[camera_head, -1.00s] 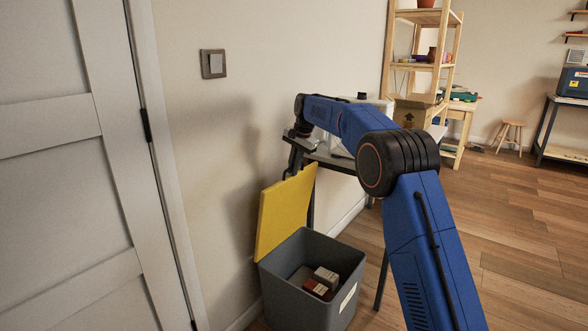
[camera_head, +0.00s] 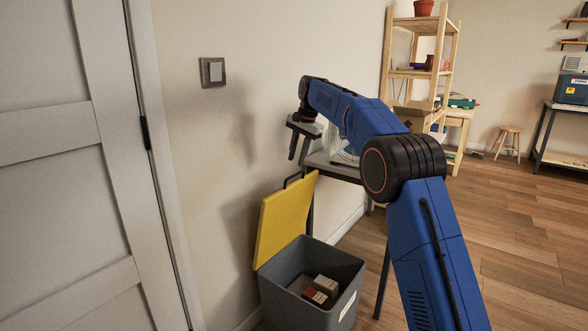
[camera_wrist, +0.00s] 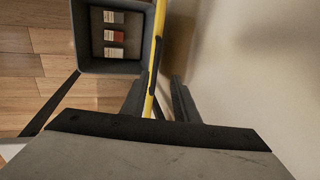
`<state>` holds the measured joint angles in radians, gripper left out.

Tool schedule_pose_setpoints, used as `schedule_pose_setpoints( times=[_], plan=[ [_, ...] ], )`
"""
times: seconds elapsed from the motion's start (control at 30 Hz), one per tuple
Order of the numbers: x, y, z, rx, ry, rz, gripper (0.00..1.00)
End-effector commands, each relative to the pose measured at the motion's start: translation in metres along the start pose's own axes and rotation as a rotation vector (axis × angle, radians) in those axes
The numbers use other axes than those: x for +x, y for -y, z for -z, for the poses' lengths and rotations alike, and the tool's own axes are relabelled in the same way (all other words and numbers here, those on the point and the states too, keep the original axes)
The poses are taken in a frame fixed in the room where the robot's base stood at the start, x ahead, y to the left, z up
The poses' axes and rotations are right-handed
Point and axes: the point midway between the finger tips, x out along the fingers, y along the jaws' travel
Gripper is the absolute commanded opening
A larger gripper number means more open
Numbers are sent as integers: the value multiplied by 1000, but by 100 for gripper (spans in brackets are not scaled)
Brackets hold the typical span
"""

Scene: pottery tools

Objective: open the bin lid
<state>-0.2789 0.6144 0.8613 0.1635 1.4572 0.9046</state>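The grey bin (camera_head: 340,285) stands on the floor near the wall, with its top uncovered. Its yellow lid (camera_head: 284,222) stands raised, close to upright, on the wall side. A dark handle (camera_head: 293,179) is on the lid's upper edge. My gripper (camera_head: 298,152) is above the lid, fingers pointing down, apart and empty. In the wrist view, the lid (camera_wrist: 158,38) shows edge-on, in line with the gap between my open fingers (camera_wrist: 158,100); the bin (camera_wrist: 114,66) is at upper left.
Small boxes (camera_head: 320,291) lie inside the bin. A side table (camera_head: 340,172) with a white fan-like object stands behind my arm. The wall (camera_head: 225,150) is close beside the lid. Wooden floor (camera_head: 520,230) is free to the right.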

Motion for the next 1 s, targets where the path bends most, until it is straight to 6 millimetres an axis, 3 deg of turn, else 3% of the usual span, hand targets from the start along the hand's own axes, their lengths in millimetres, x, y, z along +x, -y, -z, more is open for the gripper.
schedule_pose_setpoints(
  times=[0.2, 0.4, 0.6, 1.0],
  plan=[
    [-43, 1, 0, 0, -2, 3, 27],
    [-72, 1, 0, 0, -1, 1, 27],
    [-84, 0, 0, -1, 0, 0, 27],
    [-88, -2, -1, -3, -2, 1, 27]
  ],
)
